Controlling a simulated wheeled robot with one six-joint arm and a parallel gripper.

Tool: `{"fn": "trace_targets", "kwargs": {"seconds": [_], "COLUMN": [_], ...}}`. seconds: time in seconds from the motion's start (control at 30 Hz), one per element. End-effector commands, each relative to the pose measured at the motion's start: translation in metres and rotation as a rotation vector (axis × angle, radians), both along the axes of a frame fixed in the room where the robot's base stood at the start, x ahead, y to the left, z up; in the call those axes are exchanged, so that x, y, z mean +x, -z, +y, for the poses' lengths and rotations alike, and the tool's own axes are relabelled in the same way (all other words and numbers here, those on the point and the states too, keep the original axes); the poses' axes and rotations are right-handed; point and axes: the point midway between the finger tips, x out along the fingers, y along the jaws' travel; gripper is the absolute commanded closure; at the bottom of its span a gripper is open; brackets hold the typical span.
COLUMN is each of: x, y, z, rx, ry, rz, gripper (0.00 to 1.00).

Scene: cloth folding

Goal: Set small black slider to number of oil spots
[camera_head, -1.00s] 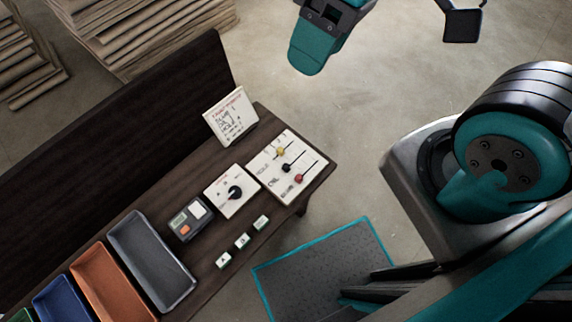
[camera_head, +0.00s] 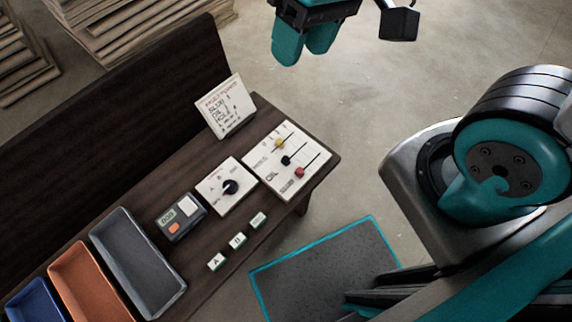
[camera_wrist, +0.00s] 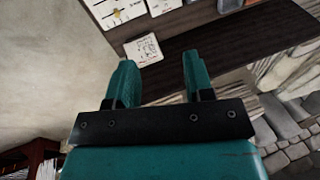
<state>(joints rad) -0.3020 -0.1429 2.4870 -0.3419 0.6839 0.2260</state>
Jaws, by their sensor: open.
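A white slider panel (camera_head: 265,175) lies at the bench's right end in the head view. It carries a yellow knob (camera_head: 279,143), a small black slider (camera_head: 286,161) and a red knob (camera_head: 299,172) on separate tracks. The black one sits on the track labelled OIL. A white card (camera_head: 226,104) with handwritten lines, including the word OIL, leans behind it; its marks are too small to count. My gripper (camera_head: 303,50) is open and empty, above and beyond the bench.
A dial panel (camera_head: 213,201) and a grey device with an orange button (camera_head: 180,216) lie left of the sliders. Small lettered blocks (camera_head: 237,241) lie in front. Grey (camera_head: 181,290), orange and blue trays stand farther left. A dark backboard (camera_head: 120,130) rises behind the bench.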

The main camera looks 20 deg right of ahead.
Motion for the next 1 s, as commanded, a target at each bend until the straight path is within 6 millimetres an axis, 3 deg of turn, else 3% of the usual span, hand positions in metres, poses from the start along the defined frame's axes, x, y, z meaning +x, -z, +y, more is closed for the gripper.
{"fn": "trace_targets", "kwargs": {"seconds": [0.03,0.3,0.4,0.53,0.83,1.0], "x": [0.010,0.058,0.071,0.082,0.087,0.087], "y": [0.053,0.197,0.239,0.273,0.300,0.336], "z": [-0.001,-0.008,-0.012,-0.014,-0.017,-0.017], "rx": [-0.025,-0.164,-0.207,-0.245,-0.268,-0.268], "ry": [0.066,0.433,0.544,0.642,0.698,0.696], "rz": [0.025,0.091,0.098,0.099,0.099,0.100], "gripper": [0.52,0.52,0.52,0.52,0.52,0.52]}}
